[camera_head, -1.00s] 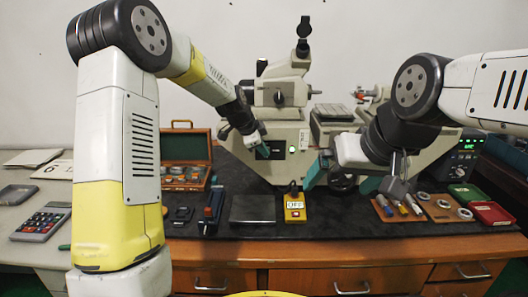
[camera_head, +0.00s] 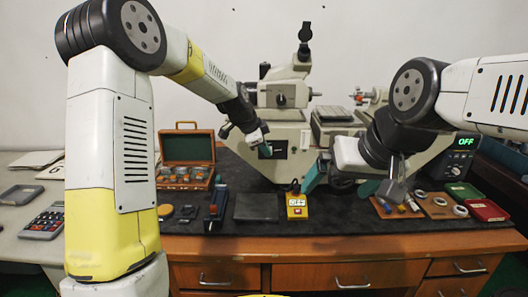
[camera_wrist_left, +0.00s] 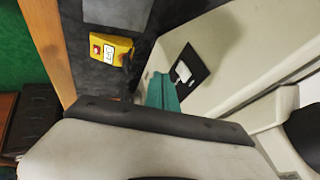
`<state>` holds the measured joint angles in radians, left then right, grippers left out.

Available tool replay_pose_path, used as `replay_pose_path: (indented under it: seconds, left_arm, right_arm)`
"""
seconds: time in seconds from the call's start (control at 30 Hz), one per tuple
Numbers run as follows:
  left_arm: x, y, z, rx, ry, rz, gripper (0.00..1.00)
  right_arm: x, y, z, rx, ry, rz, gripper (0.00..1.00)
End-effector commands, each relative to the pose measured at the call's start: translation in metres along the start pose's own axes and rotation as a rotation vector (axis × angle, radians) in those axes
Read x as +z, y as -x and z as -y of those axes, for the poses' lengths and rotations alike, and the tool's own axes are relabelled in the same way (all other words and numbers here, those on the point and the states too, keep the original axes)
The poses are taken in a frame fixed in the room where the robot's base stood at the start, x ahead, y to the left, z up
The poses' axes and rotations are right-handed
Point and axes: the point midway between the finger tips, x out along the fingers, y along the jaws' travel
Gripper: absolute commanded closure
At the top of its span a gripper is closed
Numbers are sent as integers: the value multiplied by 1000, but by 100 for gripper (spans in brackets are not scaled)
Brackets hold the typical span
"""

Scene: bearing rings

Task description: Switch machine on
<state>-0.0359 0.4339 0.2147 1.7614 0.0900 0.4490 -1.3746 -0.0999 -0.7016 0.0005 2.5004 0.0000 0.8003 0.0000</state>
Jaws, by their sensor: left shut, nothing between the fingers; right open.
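The machine (camera_head: 325,145) is a large pale measuring instrument with a microscope head, at the back of the dark mat. A black switch panel (camera_head: 280,149) with a white rocker (camera_wrist_left: 183,73) is on its front. My left gripper (camera_head: 265,150) is shut and empty, its teal fingertips (camera_wrist_left: 162,93) just beside the panel; I cannot tell if they touch it. The control box display (camera_head: 466,141) at the right reads OFF in green. A yellow box (camera_head: 297,207) with a red button stands on the mat. My right gripper (camera_head: 342,181) is open, low before the machine.
An open wooden case (camera_head: 186,160) stands left of the machine. A blue-black tool (camera_head: 217,206) and a dark plate (camera_head: 256,207) lie on the mat. Ring boards (camera_head: 438,204) and a red case (camera_head: 487,210) are at the right; a calculator (camera_head: 44,222) is at the left.

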Motion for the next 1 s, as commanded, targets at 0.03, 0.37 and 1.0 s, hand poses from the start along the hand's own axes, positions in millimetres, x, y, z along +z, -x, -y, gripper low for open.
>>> replay_pose_path:
  seconds: [0.03,0.37,1.0]
  left_arm:
    - [0,8,1,-2,1,0,100]
    - [1,59,1,-3,0,1,100]
    - [1,90,-1,2,1,1,100]
  right_arm:
    - [0,0,0,0,0,0,0]
    - [0,0,0,0,0,1,0]
    - [0,0,0,0,0,1,10]
